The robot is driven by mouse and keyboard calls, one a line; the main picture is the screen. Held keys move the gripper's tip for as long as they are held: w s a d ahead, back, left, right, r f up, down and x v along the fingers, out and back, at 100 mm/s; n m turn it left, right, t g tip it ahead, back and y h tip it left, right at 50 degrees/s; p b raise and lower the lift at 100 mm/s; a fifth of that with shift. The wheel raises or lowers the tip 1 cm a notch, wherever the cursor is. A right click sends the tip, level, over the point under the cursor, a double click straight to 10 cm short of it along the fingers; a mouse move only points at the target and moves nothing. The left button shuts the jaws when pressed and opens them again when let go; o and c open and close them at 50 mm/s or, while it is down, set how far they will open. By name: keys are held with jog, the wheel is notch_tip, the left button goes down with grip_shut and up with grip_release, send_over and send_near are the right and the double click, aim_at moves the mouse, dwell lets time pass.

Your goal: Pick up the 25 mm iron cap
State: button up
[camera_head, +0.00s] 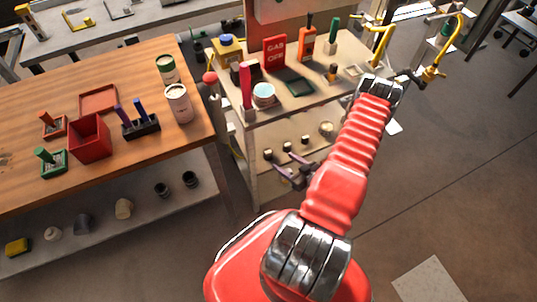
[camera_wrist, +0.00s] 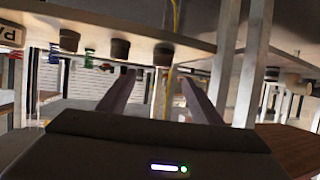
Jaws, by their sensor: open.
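Several small dark caps stand in a row on the lower shelf of the right-hand bench, among them a left one (camera_head: 268,154), a middle one (camera_head: 286,146) and a right one (camera_head: 305,139). I cannot tell which is the 25 mm iron cap. The wrist view looks upside down; dark caps hang from the shelf at the top, one (camera_wrist: 163,54) between the lines of my fingers and another (camera_wrist: 120,48) to its left. My gripper (camera_wrist: 157,76) is open and empty, its fingers pointing toward the shelf. In the head view my gripper (camera_head: 284,174) is at the shelf's front, partly hidden by my arm.
A lighter fitting (camera_head: 327,128) stands right of the caps. The left wooden table (camera_head: 70,85) has more caps on its lower shelf (camera_head: 105,232). Floor between them is open.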

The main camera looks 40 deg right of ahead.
aim_at(271, 154)
jog(key=shift+x, duration=2.45)
jog(key=shift+w, duration=0.1)
jog(key=shift+a+x, duration=0.2)
jog(key=shift+x, duration=2.3)
jog(key=shift+f, duration=0.1)
jog(key=c, duration=1.3)
